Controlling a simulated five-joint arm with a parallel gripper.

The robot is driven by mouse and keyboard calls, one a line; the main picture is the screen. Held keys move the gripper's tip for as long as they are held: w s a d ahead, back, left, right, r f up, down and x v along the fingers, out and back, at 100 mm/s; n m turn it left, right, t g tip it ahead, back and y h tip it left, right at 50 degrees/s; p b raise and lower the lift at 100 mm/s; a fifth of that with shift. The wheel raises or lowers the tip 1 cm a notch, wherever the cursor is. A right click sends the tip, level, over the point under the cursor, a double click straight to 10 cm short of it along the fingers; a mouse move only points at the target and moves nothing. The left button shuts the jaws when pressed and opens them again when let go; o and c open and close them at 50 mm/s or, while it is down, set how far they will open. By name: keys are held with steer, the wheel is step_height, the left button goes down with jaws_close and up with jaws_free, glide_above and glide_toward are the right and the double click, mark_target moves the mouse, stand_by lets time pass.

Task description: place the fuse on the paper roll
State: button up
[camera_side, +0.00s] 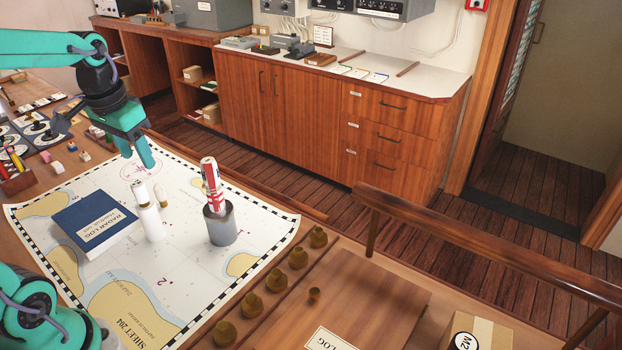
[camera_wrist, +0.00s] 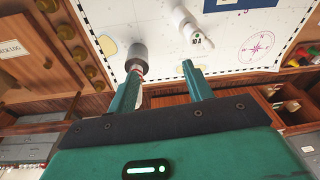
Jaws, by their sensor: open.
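The fuse (camera_side: 139,192) is a white cylinder with a pale cap; in the wrist view it carries a "10 A" label (camera_wrist: 196,41). Whether the two touch squarely is too small to tell. My gripper (camera_side: 148,163) is open and empty, above and behind them in the side view. In the wrist view its two fingers (camera_wrist: 160,82) are spread, with the fuse apart from them.
A grey holder (camera_side: 221,227) with a red-and-white stick (camera_side: 211,182) stands right of the roll. A blue radar log (camera_side: 94,222) lies left. A small white-and-tan piece (camera_side: 161,196) is behind the roll. Brass weights (camera_side: 277,280) line the chart's edge.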

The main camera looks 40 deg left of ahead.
steer(key=s+d+m+t, duration=0.1)
steer(key=s+d+t, duration=0.2)
steer(key=d, duration=0.7)
steer(key=shift+s+d+t+h, duration=0.2)
steer(key=shift+s+t+h, duration=0.15)
steer(key=shift+s, duration=1)
steer(key=shift+f, duration=0.1)
